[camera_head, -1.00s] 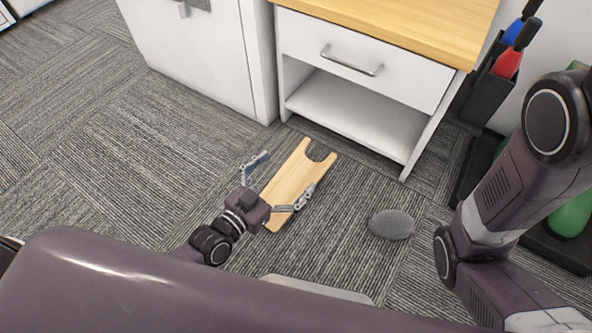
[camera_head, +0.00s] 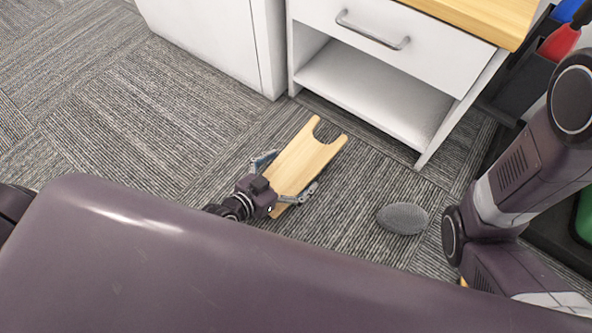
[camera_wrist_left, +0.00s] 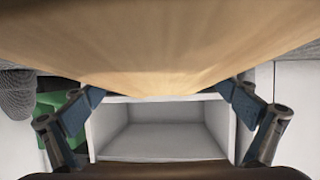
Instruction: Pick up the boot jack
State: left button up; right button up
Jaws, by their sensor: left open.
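The boot jack (camera_head: 306,158) is a flat, pale wooden board with a U-shaped notch at its far end. It lies in the middle of the head view, on or just above the carpet; I cannot tell which. My left gripper (camera_head: 286,177) is open at its near end, one finger by each long side. In the left wrist view the boot jack (camera_wrist_left: 160,45) fills the top, very close, and the open fingers (camera_wrist_left: 161,94) reach up toward its lower edge. Whether they touch it is unclear. My right gripper is out of view.
A grey oval object (camera_head: 402,218) sits on the carpet right of the boot jack. A white drawer cabinet (camera_head: 375,92) with an open lower shelf stands behind, beside another white cabinet (camera_head: 205,40). A dark holder (camera_head: 520,85) is at the right. Carpet at left is clear.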

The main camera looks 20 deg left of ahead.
pick_arm(q)
jog(key=shift+w+d+f, duration=0.25)
jog(key=shift+w, duration=0.35)
jog(key=shift+r, duration=0.1)
jog(key=c, duration=1.5)
